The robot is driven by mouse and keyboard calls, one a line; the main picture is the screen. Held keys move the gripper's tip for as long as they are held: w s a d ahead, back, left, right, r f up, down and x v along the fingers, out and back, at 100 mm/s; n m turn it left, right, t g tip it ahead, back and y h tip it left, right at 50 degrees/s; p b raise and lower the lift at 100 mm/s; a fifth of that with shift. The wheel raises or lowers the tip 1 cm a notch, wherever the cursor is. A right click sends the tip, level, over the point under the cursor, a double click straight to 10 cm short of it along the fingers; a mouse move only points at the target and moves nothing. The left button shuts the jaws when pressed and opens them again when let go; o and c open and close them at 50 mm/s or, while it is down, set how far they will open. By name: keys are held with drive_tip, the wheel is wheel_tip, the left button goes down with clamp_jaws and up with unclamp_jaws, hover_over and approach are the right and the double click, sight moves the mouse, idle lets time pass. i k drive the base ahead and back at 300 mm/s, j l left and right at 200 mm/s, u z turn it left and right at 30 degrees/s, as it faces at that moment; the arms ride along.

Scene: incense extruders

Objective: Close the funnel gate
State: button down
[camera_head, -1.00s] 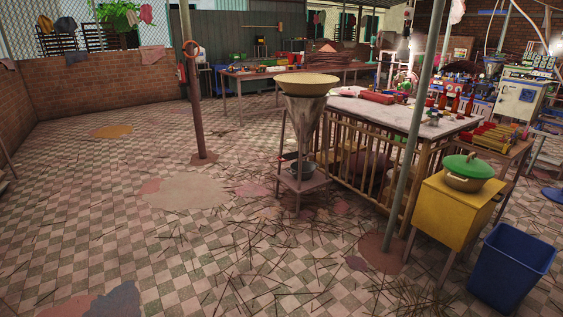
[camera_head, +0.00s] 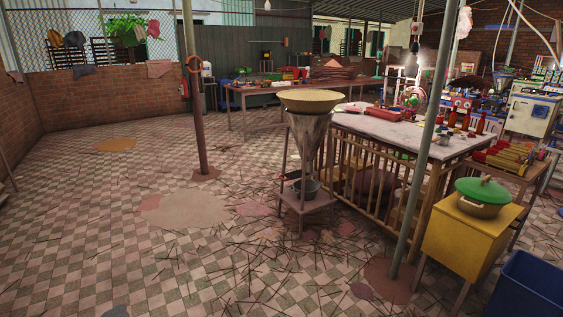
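A tall metal funnel (camera_head: 309,137) stands near the middle of the head view, with a wide tan basin (camera_head: 310,99) on top. It narrows downward over a small stand (camera_head: 306,204) that holds a dark metal bowl (camera_head: 307,187). A small dark and red part (camera_head: 291,175) sticks out to the left near the funnel's lower end; it may be the gate, but it is too small to tell whether it is open. My gripper is not in view.
A white-topped table (camera_head: 385,131) with a slatted side stands just right of the funnel. A thin pole (camera_head: 424,160), a yellow cabinet (camera_head: 458,245) and a blue bin (camera_head: 527,290) stand front right. Another pole (camera_head: 193,110) stands left. The tiled floor ahead is open, strewn with sticks.

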sight(297, 174)
drive_tip(key=i, duration=3.1)
drive_tip(key=i+j+z, duration=0.1)
drive_tip(key=i, duration=1.45)
